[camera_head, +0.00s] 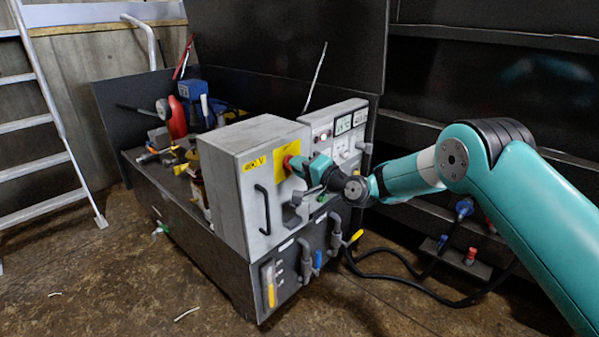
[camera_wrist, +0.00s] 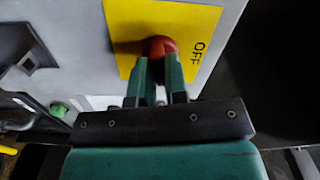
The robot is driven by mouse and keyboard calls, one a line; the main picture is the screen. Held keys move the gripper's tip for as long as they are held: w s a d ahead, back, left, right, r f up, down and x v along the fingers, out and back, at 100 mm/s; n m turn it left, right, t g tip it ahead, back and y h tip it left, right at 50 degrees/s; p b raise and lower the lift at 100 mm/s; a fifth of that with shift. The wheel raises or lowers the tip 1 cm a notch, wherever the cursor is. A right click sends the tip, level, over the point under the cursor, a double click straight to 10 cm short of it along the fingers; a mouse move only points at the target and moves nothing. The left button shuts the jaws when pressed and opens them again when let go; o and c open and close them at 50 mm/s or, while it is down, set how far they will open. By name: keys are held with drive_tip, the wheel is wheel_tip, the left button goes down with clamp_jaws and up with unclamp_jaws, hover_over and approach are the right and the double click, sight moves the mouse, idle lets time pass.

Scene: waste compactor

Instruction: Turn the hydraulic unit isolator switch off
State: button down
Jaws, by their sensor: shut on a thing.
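The isolator switch is a red knob (camera_wrist: 158,46) on a yellow plate (camera_wrist: 125,18) with "OFF" printed at its right side in the wrist view. It sits on the front of a grey cabinet (camera_head: 240,185) marked "400 V". In the head view the red knob (camera_head: 288,161) shows at the left of my gripper (camera_head: 297,165). In the wrist view my gripper (camera_wrist: 160,66) has its two green fingers closed on the knob. The fingers hide the knob's lower part, and its exact turn angle cannot be told.
A black door handle (camera_head: 264,208) and a dark latch (camera_head: 292,213) stick out from the cabinet below. A control panel with meters (camera_head: 343,125) stands behind right. Pipes with a yellow lever (camera_head: 355,237) are lower down. A ladder (camera_head: 50,118) stands at left.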

drive_tip(key=shift+f+n+b, duration=0.15)
drive_tip(key=shift+n+b, duration=7.1)
drive_tip(key=shift+n, duration=0.25)
drive_tip(key=c, duration=1.1)
unclamp_jaws()
drive_tip(key=shift+c, duration=0.2)
drive_tip(key=v, duration=1.7)
drive_tip(key=shift+d+p, duration=0.2)
drive_tip(key=shift+p, duration=0.2)
drive_tip(key=shift+s, duration=0.15)
